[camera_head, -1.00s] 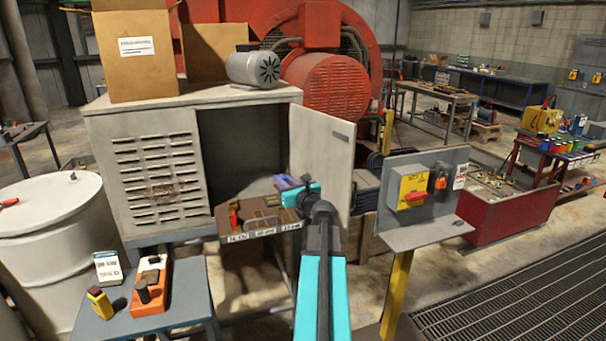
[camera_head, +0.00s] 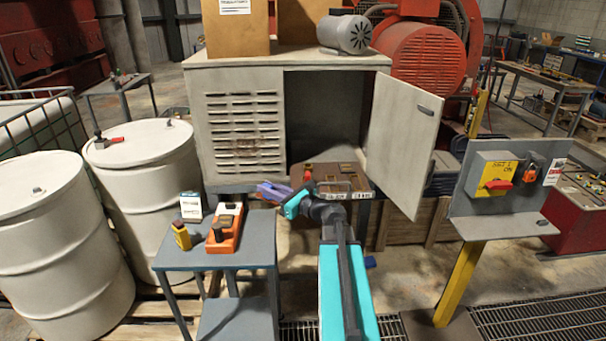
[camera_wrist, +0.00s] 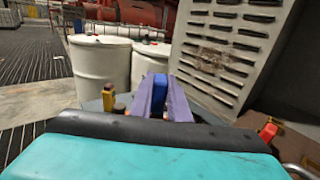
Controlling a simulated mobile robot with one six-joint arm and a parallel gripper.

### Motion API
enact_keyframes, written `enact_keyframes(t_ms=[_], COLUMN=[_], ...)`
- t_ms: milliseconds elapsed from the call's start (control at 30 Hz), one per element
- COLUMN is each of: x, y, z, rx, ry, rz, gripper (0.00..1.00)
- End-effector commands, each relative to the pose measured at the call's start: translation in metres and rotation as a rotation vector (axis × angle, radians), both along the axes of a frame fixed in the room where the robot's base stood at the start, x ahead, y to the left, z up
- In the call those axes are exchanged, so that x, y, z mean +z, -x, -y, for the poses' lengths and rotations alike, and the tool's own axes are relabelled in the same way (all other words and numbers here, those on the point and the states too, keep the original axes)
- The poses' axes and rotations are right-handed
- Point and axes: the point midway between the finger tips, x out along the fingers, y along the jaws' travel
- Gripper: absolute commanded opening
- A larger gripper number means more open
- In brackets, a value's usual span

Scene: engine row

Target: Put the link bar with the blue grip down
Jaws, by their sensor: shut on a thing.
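My gripper (camera_head: 271,191), with purple fingers, points left in the head view. It is above the back right of the small grey-blue table (camera_head: 250,257) and in front of the grey cabinet. In the wrist view my gripper (camera_wrist: 162,98) is shut on a blue piece, the blue grip of the link bar (camera_wrist: 160,90), between the two fingers. The rest of the bar is hidden or too small to make out.
The small table bears an orange block with dark parts (camera_head: 224,240), a yellow-and-dark item (camera_head: 181,237) and a white box (camera_head: 190,206). A brown tray (camera_head: 345,178) lies at the open cabinet (camera_head: 240,130). White drums (camera_head: 150,180) stand left. The table's right front is bare.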

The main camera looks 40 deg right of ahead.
Motion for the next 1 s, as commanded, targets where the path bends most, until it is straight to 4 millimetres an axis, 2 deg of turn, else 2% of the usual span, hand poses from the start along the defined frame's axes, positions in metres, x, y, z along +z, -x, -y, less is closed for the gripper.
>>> enact_keyframes(t_ms=[33, 267, 467, 600, 800, 1000], x=[-0.005, -0.029, -0.058, -0.088, -0.122, -0.154], y=[-0.003, -0.005, 0.005, 0.016, 0.027, 0.034], z=[-0.023, -0.118, -0.199, -0.249, -0.283, -0.301], rx=[0.045, 0.247, 0.424, 0.538, 0.621, 0.665], ry=[-0.002, -0.004, -0.006, -0.008, -0.01, -0.011], rz=[0.0, 0.005, 0.009, 0.01, 0.012, 0.012], gripper=[0.0, 0.0, 0.0, 0.0, 0.0, 0.0])
